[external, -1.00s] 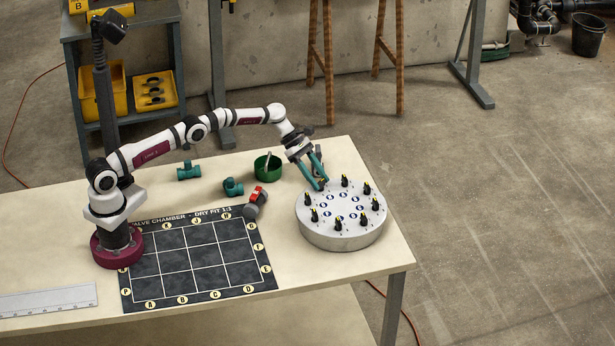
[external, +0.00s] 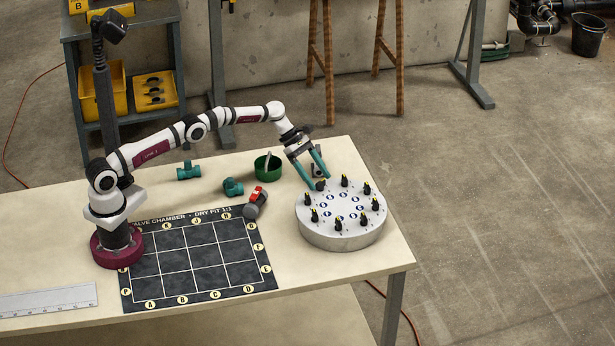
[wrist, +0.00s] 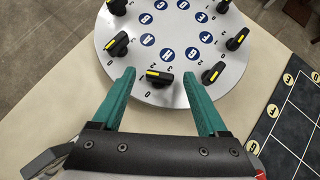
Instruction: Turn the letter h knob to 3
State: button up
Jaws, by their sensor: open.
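A round grey dial plate (external: 340,236) stands on the table, with several black knobs ringed around blue letter discs. In the wrist view, one black knob (wrist: 160,79) with a yellow mark sits just ahead of and between my fingertips. It also shows in the external view (external: 320,185) at the plate's upper left rim.
Neighbouring knobs (wrist: 213,72) and (wrist: 118,44) flank this one. A green cup (external: 267,168), a red-handled valve (external: 256,203), teal fittings (external: 232,187) and a dark grid mat (external: 195,262) lie left of the plate. The table's right front is clear.

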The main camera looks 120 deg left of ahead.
jog(key=v, duration=1.5)
jog(key=shift+c, duration=0.4)
notch_tip(320, 180, up, 4)
jog(key=shift+r, duration=0.1)
jog(key=c, duration=0.4)
jog(key=w+d+r+n+t+y, duration=0.1)
jog(key=w+d+n+y, duration=0.2)
jog(key=w, duration=0.6)
jog(key=w+d+n+t+y, duration=0.1)
jog(key=w+d+n+y, duration=0.15)
jog(key=w+n, duration=0.45)
jog(key=s+d+n+g+y, duration=0.7)
jog(key=s+d+y, duration=0.15)
jog(key=d, duration=0.25)
send_near(321, 182)
jog(key=x, duration=1)
jog(key=shift+s+a, duration=0.15)
jog(key=shift+c, duration=0.4)
